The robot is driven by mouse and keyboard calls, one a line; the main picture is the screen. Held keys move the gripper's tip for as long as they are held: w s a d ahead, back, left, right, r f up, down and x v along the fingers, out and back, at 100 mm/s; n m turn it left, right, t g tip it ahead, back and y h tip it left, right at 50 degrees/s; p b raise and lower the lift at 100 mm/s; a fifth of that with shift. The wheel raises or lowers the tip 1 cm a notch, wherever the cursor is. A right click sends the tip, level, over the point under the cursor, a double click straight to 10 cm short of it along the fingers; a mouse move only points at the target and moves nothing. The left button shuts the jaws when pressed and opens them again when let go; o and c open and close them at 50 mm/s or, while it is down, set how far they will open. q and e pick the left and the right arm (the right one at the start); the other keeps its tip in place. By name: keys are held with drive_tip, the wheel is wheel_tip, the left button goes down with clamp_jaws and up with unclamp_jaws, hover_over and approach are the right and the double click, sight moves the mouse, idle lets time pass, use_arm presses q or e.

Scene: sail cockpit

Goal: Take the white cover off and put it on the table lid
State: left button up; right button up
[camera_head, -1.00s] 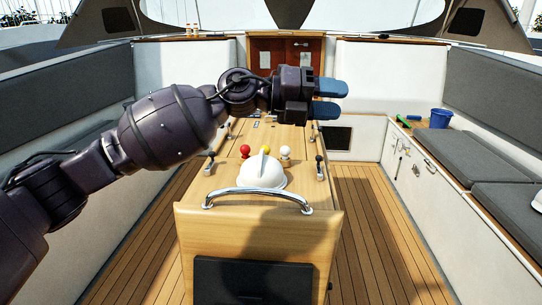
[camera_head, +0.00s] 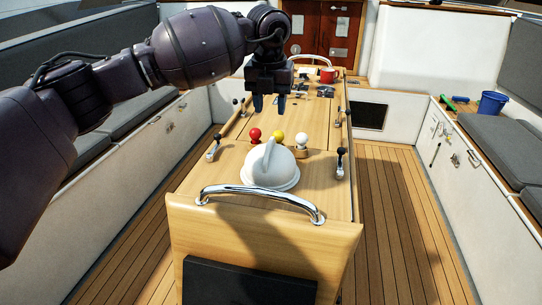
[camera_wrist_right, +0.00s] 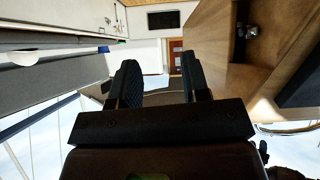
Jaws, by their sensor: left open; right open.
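The white cover (camera_head: 270,168) is a dome with a raised ridge on top. It sits on the near end of the wooden table, just behind the chrome rail. The table lid (camera_head: 289,115) is the flat wooden surface farther back, beyond the coloured balls. My left gripper (camera_head: 269,104) is open and empty, fingers pointing down, above the lid and apart from the cover. My right gripper is out of the head view. In the right wrist view my right gripper (camera_wrist_right: 162,84) is open with nothing between its fingers.
Red (camera_head: 255,135), yellow (camera_head: 278,137) and white (camera_head: 302,140) balls stand just behind the cover. Small levers line the table's sides. A blue bucket (camera_head: 492,103) sits on the right bench. The floor on both sides is clear.

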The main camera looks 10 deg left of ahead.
use_arm(q)
hover_over(270, 141)
drive_tip(key=s, duration=0.1)
drive_tip(key=f, duration=0.5)
drive_tip(key=shift+s+d+f, duration=0.15)
drive_tip(key=shift+d+f, duration=0.1)
drive_tip(key=shift+d, duration=0.05)
drive_tip(key=shift+w+a+f+b, duration=0.15)
drive_tip(key=shift+w+f, duration=0.1)
drive_tip(key=shift+f, duration=0.6)
drive_tip(key=shift+w+a+f+b, duration=0.1)
drive_tip(key=shift+w+f+b, duration=0.1)
drive_tip(key=shift+f, duration=0.7)
drive_tip(key=shift+w+a+f+b, duration=0.1)
drive_tip(key=shift+w+f, duration=0.15)
drive_tip(key=shift+f, duration=0.6)
clamp_jaws()
